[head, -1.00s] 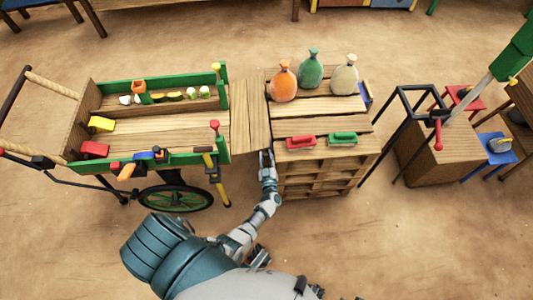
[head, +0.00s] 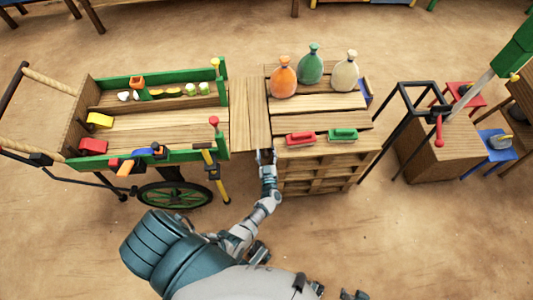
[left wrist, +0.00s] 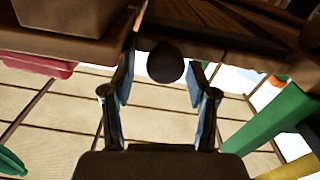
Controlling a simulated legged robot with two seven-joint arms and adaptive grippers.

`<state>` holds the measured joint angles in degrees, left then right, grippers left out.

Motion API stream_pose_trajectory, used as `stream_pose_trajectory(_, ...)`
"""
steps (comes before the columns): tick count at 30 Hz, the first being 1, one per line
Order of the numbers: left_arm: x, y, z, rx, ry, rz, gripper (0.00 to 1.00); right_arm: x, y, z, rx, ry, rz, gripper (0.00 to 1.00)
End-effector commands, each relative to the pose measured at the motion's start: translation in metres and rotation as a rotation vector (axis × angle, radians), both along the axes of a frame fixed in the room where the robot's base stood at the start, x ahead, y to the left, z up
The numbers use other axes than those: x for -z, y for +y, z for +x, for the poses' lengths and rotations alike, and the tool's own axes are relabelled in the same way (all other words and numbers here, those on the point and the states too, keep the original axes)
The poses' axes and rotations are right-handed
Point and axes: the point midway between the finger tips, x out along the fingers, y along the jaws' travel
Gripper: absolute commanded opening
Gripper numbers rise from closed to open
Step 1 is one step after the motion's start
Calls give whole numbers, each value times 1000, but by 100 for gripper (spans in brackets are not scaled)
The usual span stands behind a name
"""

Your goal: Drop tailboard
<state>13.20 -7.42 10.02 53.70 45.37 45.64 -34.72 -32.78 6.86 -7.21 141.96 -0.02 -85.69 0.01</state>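The tailboard (head: 240,118) is a plain wooden board at the cart's right end. It lies about flat and bridges the gap to the pallet stack (head: 325,160). My left gripper (head: 266,157) is at the board's near right corner, beside the stack. In the left wrist view its two fingers (left wrist: 163,88) stand apart, with a dark round knob (left wrist: 166,62) under the wooden edge between and just beyond them. The fingers do not visibly touch the knob. Small dark parts at the head view's bottom edge may be my right gripper (head: 354,295); its state is unclear.
The cart (head: 150,155) has green side boards and carries small goods. Orange, green and cream sacks (head: 311,66) and a red (head: 300,139) and a green handled block (head: 343,134) sit on the stack. A yellow-and-black post (head: 217,175) stands left of my left gripper.

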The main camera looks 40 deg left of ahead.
Motion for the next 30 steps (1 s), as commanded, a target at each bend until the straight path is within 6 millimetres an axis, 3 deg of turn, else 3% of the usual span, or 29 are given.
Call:
stream_pose_trajectory(8,3,-9,-10,1,3,-4,58,0,1,-1,-1,1,2,40)
stream_pose_trajectory(21,3,-66,-78,0,2,-2,58,0,0,-1,0,1,1,40)
stream_pose_trajectory(30,2,-78,-91,0,1,0,58,0,0,-1,0,1,1,40)
